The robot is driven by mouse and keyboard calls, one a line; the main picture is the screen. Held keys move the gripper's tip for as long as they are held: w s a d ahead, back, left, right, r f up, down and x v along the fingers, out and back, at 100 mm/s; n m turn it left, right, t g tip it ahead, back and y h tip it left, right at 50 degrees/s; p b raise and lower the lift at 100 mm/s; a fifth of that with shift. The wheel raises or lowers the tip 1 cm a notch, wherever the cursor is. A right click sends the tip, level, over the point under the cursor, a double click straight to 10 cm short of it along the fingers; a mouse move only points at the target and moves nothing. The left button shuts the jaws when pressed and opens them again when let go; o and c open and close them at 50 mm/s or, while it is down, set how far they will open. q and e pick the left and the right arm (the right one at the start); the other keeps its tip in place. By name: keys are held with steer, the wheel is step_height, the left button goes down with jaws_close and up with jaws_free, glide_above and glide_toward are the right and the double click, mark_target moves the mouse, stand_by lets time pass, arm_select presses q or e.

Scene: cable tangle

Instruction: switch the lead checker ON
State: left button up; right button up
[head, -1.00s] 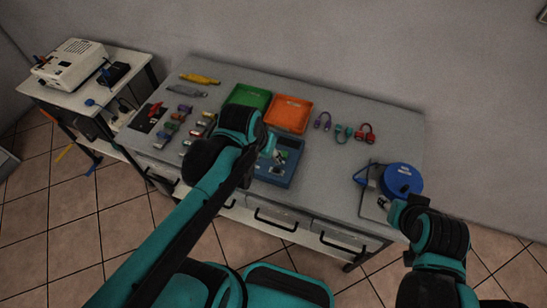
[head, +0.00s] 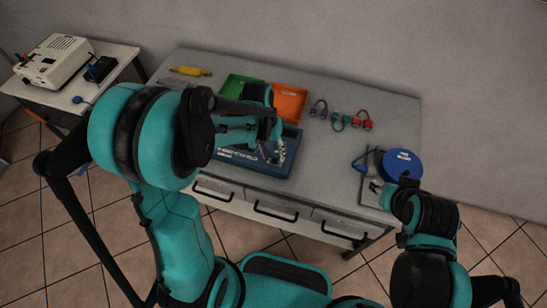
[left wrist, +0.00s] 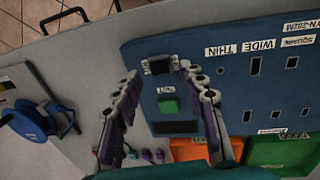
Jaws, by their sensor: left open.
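The lead checker (head: 233,158) is a blue panel box at the front middle of the bench, partly hidden by my left arm. In the left wrist view the checker (left wrist: 225,85) shows labelled slots, a small black switch-like part (left wrist: 158,66), a green square (left wrist: 168,106) and a dark rectangle. My left gripper (head: 277,150) is over the checker's right end. In the left wrist view its open, empty fingers (left wrist: 160,74) stand either side of the black part; contact cannot be told. My right gripper (head: 384,192) is beside the blue reel, its fingers too small to read.
Green (head: 240,86) and orange (head: 287,103) trays stand behind the checker. Purple, teal and red leads (head: 362,120) lie to their right. The blue reel (head: 402,165) stands at the bench's right end. A white device (head: 52,62) sits on a side table. Bench between leads and reel is clear.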

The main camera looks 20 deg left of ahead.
arm_select(q)
steer(key=shift+d+f, duration=0.15)
steer(key=shift+f, duration=0.8)
jaws_close()
steer(key=shift+d+y, duration=0.35)
steer(key=shift+y, duration=0.45)
steer(key=shift+d+y+b, duration=0.2)
steer(key=shift+y+b, duration=0.3)
steer(key=shift+y, duration=0.6)
